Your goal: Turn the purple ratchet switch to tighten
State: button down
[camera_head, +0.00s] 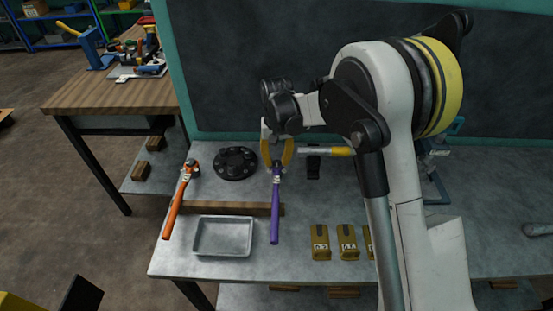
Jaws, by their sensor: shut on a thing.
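The purple ratchet (276,212) lies on the grey workbench, its handle toward the bench's front edge and its head pointing to the back. My gripper (276,167) reaches down over the head end, its yellow fingers on either side of it. The gripper is shut on the ratchet's head end. The switch is too small and too covered by the fingers to make out, so its position cannot be told.
An orange ratchet (180,200) and a black round flange (236,163) lie to the left. A metal tray (224,252) sits at the front. Several brass-coloured blocks (320,243) stand at the front right. A yellow-ended bar (326,151) lies behind, right of the gripper.

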aim_at(278, 162)
jog(key=m, duration=0.5)
jog(key=shift+d+m+p, duration=0.1)
jog(key=shift+m+p, duration=0.2)
jog(key=shift+p, duration=0.05)
jog(key=shift+m, duration=2.2)
jog(key=c, duration=1.1)
grip_release()
notch_tip(278, 162, up, 12)
